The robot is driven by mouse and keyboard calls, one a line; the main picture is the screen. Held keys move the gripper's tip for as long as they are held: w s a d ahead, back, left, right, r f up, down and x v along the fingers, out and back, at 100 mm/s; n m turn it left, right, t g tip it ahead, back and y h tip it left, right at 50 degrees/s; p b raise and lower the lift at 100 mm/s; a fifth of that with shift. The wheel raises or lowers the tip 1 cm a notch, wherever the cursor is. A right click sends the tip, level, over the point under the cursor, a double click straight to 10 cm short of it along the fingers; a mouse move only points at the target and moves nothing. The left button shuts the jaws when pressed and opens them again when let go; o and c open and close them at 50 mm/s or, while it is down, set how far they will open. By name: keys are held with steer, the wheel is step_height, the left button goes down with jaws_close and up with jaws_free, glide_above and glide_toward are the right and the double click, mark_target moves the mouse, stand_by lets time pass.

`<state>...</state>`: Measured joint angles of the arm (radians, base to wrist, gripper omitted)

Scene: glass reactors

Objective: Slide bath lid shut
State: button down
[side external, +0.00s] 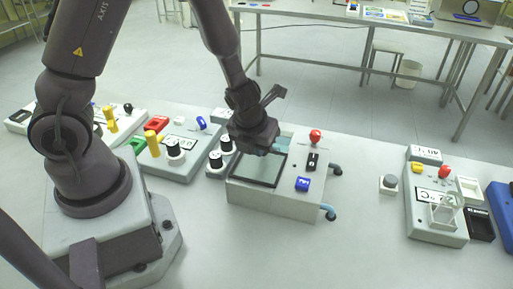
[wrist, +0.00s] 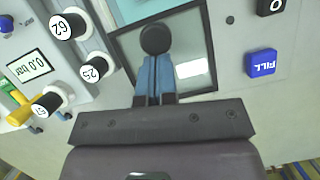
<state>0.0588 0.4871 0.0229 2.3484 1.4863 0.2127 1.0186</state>
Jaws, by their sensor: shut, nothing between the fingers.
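The bath is a pale grey box (side external: 272,204) in the middle of the bench in the side view. Its lid is a dark-framed glass pane (side external: 258,172) on the box top, and it also shows in the wrist view (wrist: 205,50). A round black knob (wrist: 155,38) stands on the lid. A strip of teal water (wrist: 140,9) shows beyond the lid's frame, so the bath is partly uncovered. My gripper (wrist: 154,60) has its blue fingers together, right at the near side of the knob; I cannot tell whether they touch it. In the side view the wrist hides the knob.
A blue FILL button (wrist: 261,63) and a red knob (side external: 315,136) sit on the box beside the lid. A panel with black-and-white dials (wrist: 68,25) stands close on the other side.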

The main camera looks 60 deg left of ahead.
steer(key=w+a, duration=0.7)
steer(key=shift+w+a, duration=0.15)
steer(key=shift+a, duration=0.1)
